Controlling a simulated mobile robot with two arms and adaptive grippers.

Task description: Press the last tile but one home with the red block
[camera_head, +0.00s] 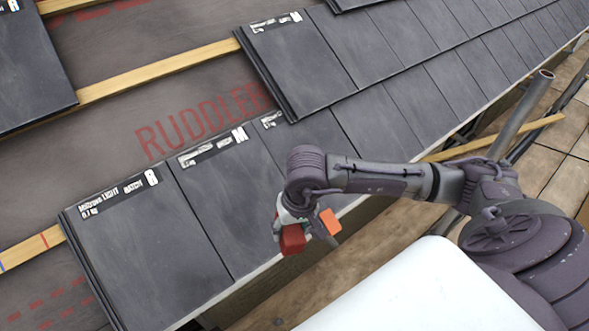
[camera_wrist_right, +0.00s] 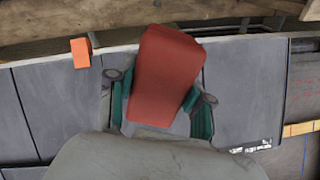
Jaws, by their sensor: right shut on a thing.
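My right gripper (camera_head: 291,226) is shut on the red block (camera_head: 292,240) near the roof's lower edge. In the wrist view the red block (camera_wrist_right: 165,75) sits tilted between the two green-padded fingers (camera_wrist_right: 160,110). It is over the lower part of the bottom tile row; whether it touches a tile cannot be told. My left gripper is not in view.
An orange block (camera_head: 329,221) shows by the eave, also in the wrist view (camera_wrist_right: 81,53). Wooden battens (camera_head: 150,72) cross the underlay (camera_head: 190,95). More tiles (camera_head: 300,60) lie above right. A grey scaffold pole (camera_head: 520,115) stands at right beside planks (camera_head: 545,160).

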